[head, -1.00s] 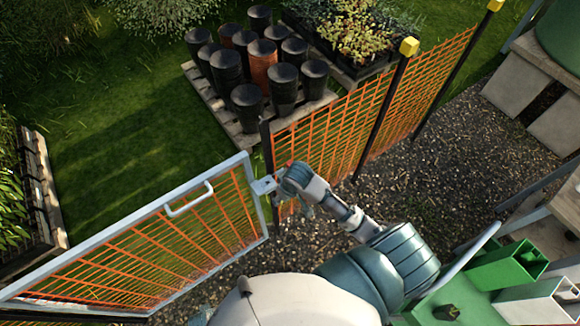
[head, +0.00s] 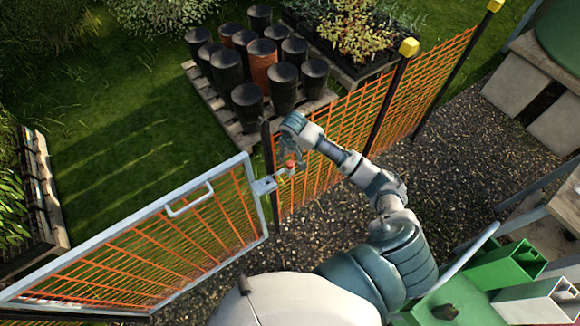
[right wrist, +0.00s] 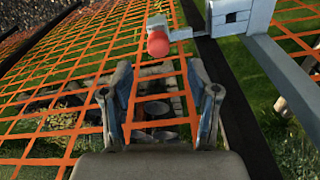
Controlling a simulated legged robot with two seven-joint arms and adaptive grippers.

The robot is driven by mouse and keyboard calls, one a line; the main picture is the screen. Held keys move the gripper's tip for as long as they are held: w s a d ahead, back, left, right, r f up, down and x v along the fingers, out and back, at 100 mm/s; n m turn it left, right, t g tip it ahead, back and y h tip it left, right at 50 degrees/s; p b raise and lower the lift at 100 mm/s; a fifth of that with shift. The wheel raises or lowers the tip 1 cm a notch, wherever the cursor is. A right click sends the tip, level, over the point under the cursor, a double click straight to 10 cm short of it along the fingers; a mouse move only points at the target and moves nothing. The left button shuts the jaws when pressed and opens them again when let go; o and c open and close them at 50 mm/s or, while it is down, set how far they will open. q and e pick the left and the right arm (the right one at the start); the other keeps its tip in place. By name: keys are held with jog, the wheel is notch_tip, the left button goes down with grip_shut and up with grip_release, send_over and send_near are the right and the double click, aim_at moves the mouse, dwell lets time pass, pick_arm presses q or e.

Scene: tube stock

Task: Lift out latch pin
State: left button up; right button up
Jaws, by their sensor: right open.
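The latch pin shows a red knob (head: 290,165) beside the grey latch bracket (head: 264,186) at the gate's upper right corner. In the right wrist view, the red knob (right wrist: 158,43) is ahead of the fingertips, at the end of a short grey piece reaching left from the latch box (right wrist: 231,14). My right gripper (head: 289,153) is just above the knob in the head view. In the right wrist view its two fingers (right wrist: 157,70) are spread, with nothing between them. The pin's shaft cannot be made out. My left gripper is out of view.
The grey-framed gate (head: 118,222) with orange mesh spans the lower left. An orange mesh fence (head: 330,125) with dark posts runs to the upper right. Black pots (head: 247,104) stand on a pallet behind it. Gravel (head: 450,165) lies on my side.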

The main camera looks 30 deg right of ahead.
aim_at(290, 164)
jog(key=f, duration=0.5)
jog(key=f+p, duration=0.1)
jog(key=f, duration=0.2)
jog(key=shift+w+d, duration=0.2)
jog(key=shift+w, duration=0.05)
grip_shut()
